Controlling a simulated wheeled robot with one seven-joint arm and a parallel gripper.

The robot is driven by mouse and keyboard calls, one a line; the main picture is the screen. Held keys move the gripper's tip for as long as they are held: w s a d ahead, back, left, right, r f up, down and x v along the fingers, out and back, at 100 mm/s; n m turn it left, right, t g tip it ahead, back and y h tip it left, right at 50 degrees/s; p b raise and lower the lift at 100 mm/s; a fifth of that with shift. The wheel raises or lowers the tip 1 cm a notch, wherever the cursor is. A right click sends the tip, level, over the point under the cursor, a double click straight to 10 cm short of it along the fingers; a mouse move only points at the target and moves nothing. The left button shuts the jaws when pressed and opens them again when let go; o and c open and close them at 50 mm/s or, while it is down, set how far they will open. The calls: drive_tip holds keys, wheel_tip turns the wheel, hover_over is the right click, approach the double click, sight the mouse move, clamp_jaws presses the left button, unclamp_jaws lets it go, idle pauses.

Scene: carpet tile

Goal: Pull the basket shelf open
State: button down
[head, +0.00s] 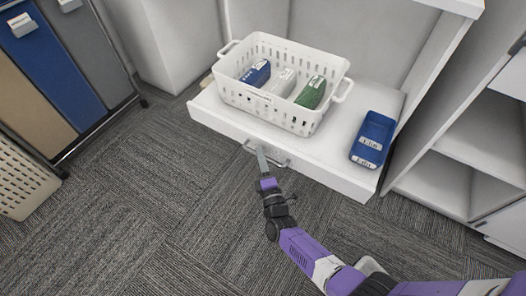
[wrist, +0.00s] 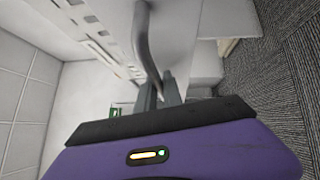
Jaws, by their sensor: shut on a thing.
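The basket shelf (head: 330,172) is a white pull-out shelf low in a white cabinet, standing out past the cabinet's side walls. A white slatted basket (head: 262,105) sits on it. A grey bar handle (head: 275,160) is on its front face; the handle also shows in the wrist view (wrist: 146,45). My gripper (head: 262,158) is at the left part of the handle, shut on it. In the wrist view, my gripper's fingers (wrist: 160,95) are around the handle bar; their tips are partly hidden.
The basket holds a blue, a white and a green item. White open shelving (head: 450,165) stands at right. A rack with blue and tan bins (head: 50,65) is at left. Carpet before the shelf is clear.

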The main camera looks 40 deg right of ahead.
drive_tip(key=shift+a, duration=0.1)
drive_tip(key=c, duration=1.8)
unclamp_jaws()
drive_tip(key=shift+o, duration=0.2)
drive_tip(key=p+v, duration=0.2)
drive_tip(key=v, duration=0.6)
